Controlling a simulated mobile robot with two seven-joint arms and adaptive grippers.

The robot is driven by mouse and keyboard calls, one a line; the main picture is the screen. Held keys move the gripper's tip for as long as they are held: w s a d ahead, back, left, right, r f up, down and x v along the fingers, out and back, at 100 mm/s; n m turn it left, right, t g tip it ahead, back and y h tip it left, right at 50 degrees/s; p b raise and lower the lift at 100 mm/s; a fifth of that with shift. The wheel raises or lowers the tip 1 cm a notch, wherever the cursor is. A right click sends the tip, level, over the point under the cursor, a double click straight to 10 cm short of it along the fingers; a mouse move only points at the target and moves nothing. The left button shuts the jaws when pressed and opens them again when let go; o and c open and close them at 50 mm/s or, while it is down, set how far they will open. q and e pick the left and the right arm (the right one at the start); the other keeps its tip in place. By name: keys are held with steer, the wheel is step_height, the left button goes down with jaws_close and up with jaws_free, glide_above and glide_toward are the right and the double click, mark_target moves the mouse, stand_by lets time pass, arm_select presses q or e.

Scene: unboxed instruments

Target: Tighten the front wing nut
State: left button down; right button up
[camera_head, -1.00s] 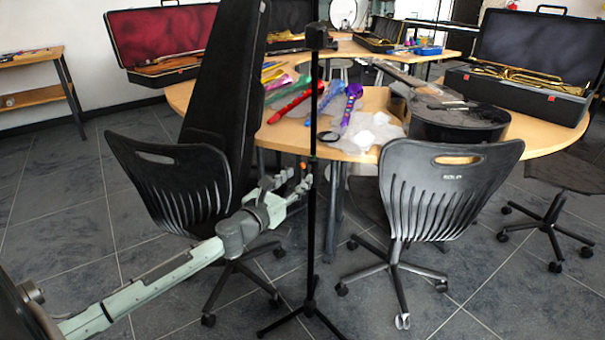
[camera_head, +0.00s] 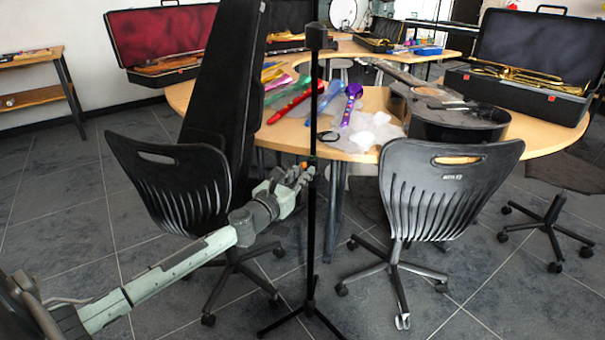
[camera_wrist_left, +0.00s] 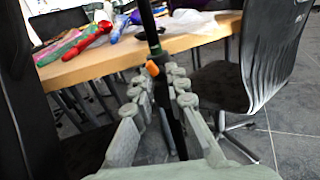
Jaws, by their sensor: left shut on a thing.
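A tall black stand (camera_head: 312,225) with a slim pole and tripod feet stands in front of the table. A small orange wing nut (camera_wrist_left: 152,68) sits on the front of its pole; in the head view it is tiny at the fingertips. My left gripper (camera_head: 303,174) reaches in from the lower left to the pole at about table height. The contact itself is partly hidden. My right gripper is not in view.
A black chair (camera_head: 165,180) holding a tall dark case (camera_head: 228,85) stands close left of my arm. Another black chair (camera_head: 440,190) stands right of the stand. The table (camera_head: 285,138) behind carries colourful instruments and an open case (camera_head: 530,90). Floor around the tripod is mostly clear.

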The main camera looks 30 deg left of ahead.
arm_select(q)
steer(key=shift+r+p, duration=0.1)
steer(key=shift+p, duration=0.2)
steer(key=m+p, duration=0.2)
steer(key=m, duration=0.2)
steer(key=shift+m, duration=10.4)
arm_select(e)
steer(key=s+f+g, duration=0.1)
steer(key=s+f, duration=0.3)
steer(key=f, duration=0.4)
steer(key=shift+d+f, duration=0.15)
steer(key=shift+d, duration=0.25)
arm_select(q)
steer(key=c, duration=1.4)
jaws_free()
